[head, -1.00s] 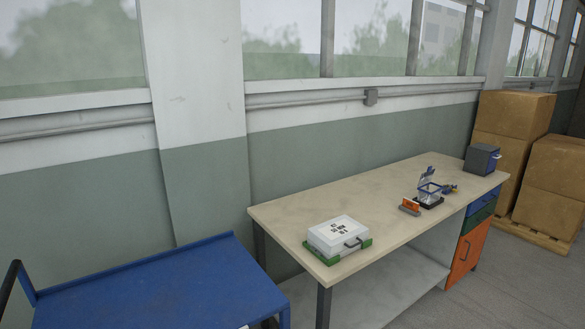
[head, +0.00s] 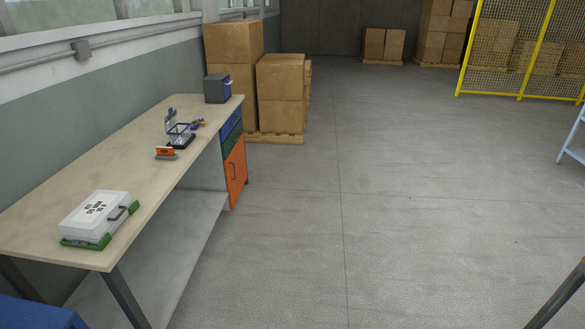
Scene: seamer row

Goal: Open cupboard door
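The orange cupboard door (head: 235,172) is at the far end of the workbench (head: 60,213), under a blue drawer (head: 231,125) and a green drawer (head: 232,141). It has a dark upright handle and looks closed. Neither of my grippers shows in the head view.
On the bench stand a white case (head: 97,215) in a green holder, an orange-fronted block (head: 165,153), a small blue-framed device (head: 180,133) and a grey-blue box (head: 217,88). Stacked cartons (head: 281,92) stand on a pallet beyond. The grey floor (head: 400,220) on the right is clear.

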